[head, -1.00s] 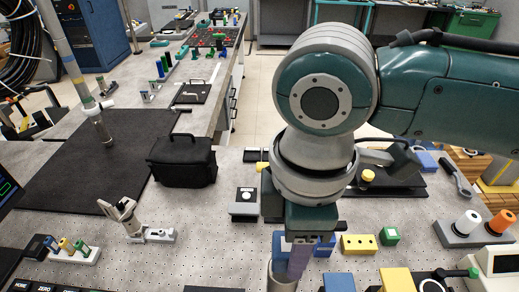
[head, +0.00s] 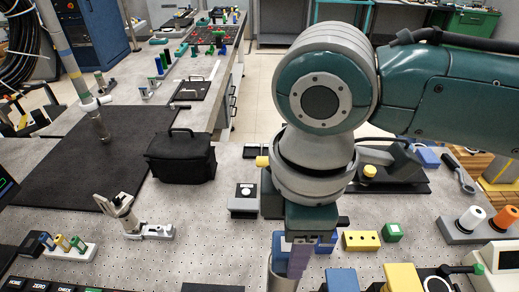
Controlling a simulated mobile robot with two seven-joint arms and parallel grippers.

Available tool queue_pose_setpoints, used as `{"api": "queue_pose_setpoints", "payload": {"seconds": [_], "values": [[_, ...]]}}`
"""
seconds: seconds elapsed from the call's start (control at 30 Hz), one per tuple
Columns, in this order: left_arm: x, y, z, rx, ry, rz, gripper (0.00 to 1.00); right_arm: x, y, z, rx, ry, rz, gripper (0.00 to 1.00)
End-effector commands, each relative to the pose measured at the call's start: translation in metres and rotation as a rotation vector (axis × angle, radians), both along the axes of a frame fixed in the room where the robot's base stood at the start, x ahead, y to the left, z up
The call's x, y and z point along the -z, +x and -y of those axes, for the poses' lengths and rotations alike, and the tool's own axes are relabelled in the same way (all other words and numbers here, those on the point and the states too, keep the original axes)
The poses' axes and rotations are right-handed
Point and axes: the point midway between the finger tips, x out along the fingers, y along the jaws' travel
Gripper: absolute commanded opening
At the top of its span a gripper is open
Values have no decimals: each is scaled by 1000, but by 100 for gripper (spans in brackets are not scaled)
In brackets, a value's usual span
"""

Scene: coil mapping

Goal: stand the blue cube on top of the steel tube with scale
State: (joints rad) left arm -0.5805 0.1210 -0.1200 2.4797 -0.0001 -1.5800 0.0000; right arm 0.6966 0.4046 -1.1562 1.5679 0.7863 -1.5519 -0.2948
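The blue cube (head: 279,243) is at my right gripper (head: 300,258), with blue showing on both sides of the near finger. The gripper points down and looks shut on it; the far finger is hidden. Just below is an upright grey metal cylinder (head: 282,279), which looks like the steel tube; its lower part is cut off by the picture edge and no scale can be made out. The gripper and cube cover part of its top, so I cannot tell whether the cube touches it. My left gripper is not in view.
A blue box (head: 341,280) and yellow box (head: 402,278) are in front. A black bag (head: 180,160) stands left. The perforated tabletop between bag and tube is mostly clear.

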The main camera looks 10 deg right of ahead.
Motion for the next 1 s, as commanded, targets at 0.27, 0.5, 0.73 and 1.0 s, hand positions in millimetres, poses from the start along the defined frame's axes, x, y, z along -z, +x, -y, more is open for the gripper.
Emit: {"api": "queue_pose_setpoints", "payload": {"seconds": [0.27, 0.5, 0.73, 1.0], "values": [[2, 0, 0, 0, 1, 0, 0, 5, 0, 0, 0, 0, -1, 0], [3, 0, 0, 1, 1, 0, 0, 8, 0, 0, 0, 0, -1, 0], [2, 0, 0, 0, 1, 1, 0, 8, 0, 0, 0, 0, 0, 55], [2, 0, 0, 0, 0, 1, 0, 8, 0, 0, 0, 0, 0, 84]]}}
